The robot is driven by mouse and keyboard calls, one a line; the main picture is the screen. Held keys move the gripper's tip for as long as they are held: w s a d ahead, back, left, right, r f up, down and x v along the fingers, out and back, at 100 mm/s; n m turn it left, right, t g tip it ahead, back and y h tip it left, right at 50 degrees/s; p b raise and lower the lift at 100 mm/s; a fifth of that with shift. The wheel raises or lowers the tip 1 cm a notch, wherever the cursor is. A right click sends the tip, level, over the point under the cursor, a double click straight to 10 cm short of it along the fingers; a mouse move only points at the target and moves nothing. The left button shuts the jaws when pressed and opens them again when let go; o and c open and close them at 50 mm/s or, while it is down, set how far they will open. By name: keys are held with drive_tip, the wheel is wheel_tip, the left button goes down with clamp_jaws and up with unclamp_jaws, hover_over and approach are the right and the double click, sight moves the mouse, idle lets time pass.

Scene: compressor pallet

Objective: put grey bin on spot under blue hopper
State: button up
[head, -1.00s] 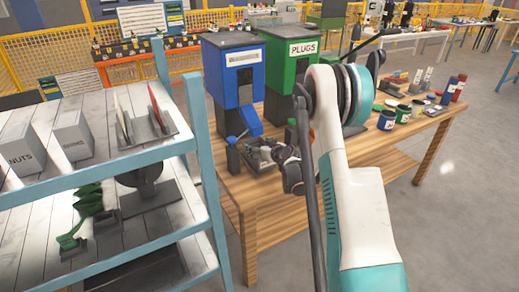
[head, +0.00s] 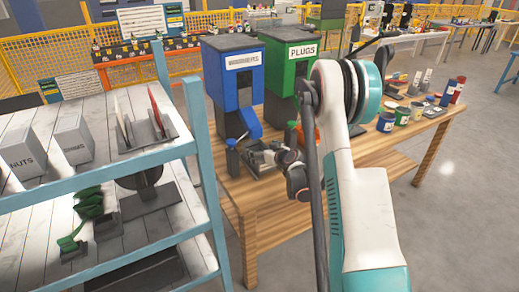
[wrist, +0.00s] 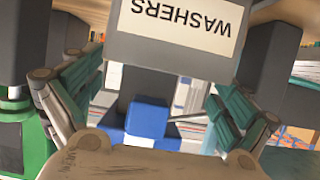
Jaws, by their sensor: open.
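The grey bin (wrist: 170,50) fills the top middle of the wrist view, with its white WASHERS label upside down. The blue hopper (head: 232,75) stands on the wooden table, its blue chute (head: 248,122) facing forward; a blue part also shows in the middle of the wrist view (wrist: 147,118). My gripper (head: 284,160) is low over the table in front of the chute. In the wrist view its fingers (wrist: 160,108) are spread to both sides and look apart from the bin. In the head view the gripper partly hides the bin, and the spot under it cannot be made out.
A green PLUGS hopper (head: 292,70) stands right beside the blue one. Jars and bottles (head: 402,115) stand farther right on the table. A blue-framed shelf (head: 120,172) with NUTS and SHIMS bins is close on the left.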

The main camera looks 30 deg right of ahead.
drive_tip(key=p+v, duration=0.1)
drive_tip(key=v, duration=0.8)
